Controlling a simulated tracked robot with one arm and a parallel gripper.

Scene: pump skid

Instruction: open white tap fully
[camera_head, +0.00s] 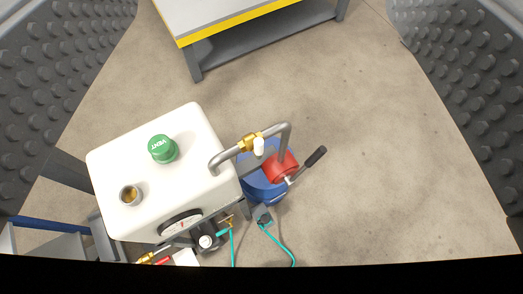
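The white tap is a small white handle (259,147) on a brass valve body (248,141). The valve sits in a bent grey pipe (278,127) that runs from the white tank (208,128) over to the red pump head (280,168). The handle looks short and points down in the picture, roughly across the pipe; its exact angle is hard to tell. My gripper (262,100) is open: its dark studded fingers stand far apart at the left and right edges. Nothing is between them in its grasp, and the tap is some way beyond them.
A green VENT cap (162,149) and brass port (130,195) stand on the tank, with a gauge (180,224) on its front. A black-gripped lever (315,157) sticks out right of the pump. A grey bench (235,20) stands behind. Floor at right is clear.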

